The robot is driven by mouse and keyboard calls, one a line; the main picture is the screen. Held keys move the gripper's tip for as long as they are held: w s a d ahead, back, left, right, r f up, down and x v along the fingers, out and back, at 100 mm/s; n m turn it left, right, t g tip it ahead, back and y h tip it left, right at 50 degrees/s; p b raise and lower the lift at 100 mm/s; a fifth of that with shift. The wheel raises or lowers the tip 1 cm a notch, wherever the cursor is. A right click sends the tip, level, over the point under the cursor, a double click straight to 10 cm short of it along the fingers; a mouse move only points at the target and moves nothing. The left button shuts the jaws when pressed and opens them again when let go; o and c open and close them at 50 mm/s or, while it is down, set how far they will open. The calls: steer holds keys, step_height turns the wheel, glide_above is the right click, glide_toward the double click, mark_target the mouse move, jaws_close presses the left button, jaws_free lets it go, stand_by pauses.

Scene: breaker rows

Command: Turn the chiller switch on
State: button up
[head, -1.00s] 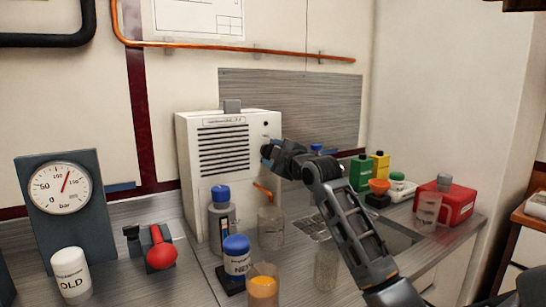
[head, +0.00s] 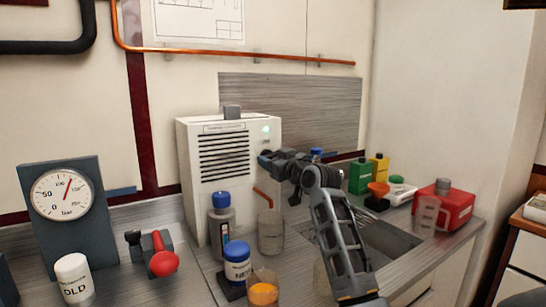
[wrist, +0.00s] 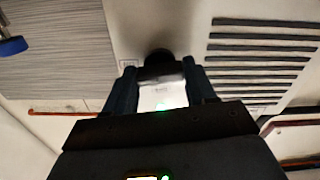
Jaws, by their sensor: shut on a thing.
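The chiller is a white box with a slatted grille (head: 224,155) on the bench, left of centre in the head view. A pale green lamp (head: 266,129) is lit high on its front, right of the slats. My gripper (head: 264,158) is at the chiller's front below the lamp. In the wrist view my gripper (wrist: 160,88) has its two fingers at either side of the dark switch knob (wrist: 158,58) and is shut on it. A green glow shows between the fingers. The arm hides most of the switch in the head view.
A blue-capped bottle (head: 221,220), a NEW jar (head: 237,262) and clear beakers (head: 271,232) stand in front of the chiller. A sink (head: 385,243) lies right of my arm. A pressure gauge (head: 63,192) and a red-handled valve (head: 163,262) are at left.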

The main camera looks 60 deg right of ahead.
steer(key=shift+f+m+p, duration=0.1)
steer(key=shift+m+p, duration=0.2)
steer(key=shift+m, duration=0.6)
steer(key=o, duration=1)
steer(key=shift+o, duration=0.2)
steer(key=b+v, duration=0.1)
steer(key=v, duration=0.6)
steer(key=shift+s, duration=0.35)
steer(key=shift+a, duration=0.15)
